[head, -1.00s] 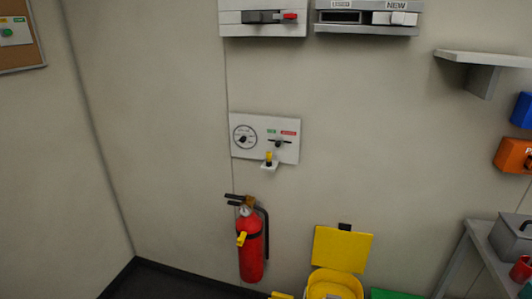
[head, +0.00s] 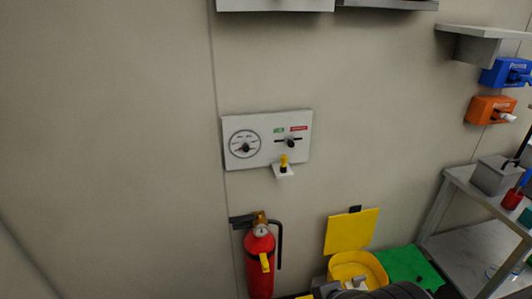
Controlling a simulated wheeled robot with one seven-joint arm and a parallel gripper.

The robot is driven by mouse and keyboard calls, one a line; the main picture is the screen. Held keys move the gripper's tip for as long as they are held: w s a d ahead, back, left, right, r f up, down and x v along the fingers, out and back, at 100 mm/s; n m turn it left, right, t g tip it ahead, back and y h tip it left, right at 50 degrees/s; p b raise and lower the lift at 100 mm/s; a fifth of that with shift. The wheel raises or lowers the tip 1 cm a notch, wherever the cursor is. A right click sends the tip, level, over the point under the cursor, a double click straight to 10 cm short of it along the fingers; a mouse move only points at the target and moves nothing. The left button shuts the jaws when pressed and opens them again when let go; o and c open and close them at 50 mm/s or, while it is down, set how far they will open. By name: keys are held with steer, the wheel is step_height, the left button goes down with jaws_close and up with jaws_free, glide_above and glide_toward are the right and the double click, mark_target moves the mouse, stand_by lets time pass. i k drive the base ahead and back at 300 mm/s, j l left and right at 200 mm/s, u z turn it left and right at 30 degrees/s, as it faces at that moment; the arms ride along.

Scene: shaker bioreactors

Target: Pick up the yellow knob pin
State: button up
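The yellow knob pin (head: 284,160) stands upright on a small white bracket (head: 285,174) at the lower edge of a white wall panel (head: 266,147). It has a yellow top and a dark lower part. A dark rounded shape at the bottom edge of the picture seems to be part of my arm.
The panel carries a dial (head: 244,144) and a black switch (head: 291,142). Below hangs a red fire extinguisher (head: 259,276) with a yellow tag. A yellow bin (head: 346,262) with a raised lid (head: 352,232), a green mat (head: 408,266) and a metal shelf (head: 450,222) stand right.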

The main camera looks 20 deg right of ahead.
mark_target(284, 158)
steer(key=i+j+z, duration=0.2)
steer(key=i+j, duration=0.2)
steer(key=i+j+z, duration=0.25)
steer(key=j, duration=0.25)
steer(key=i+j+z, duration=0.2)
steer(key=i+j, duration=0.2)
steer(key=i+j+z, duration=0.15)
steer(key=i+j, duration=0.15)
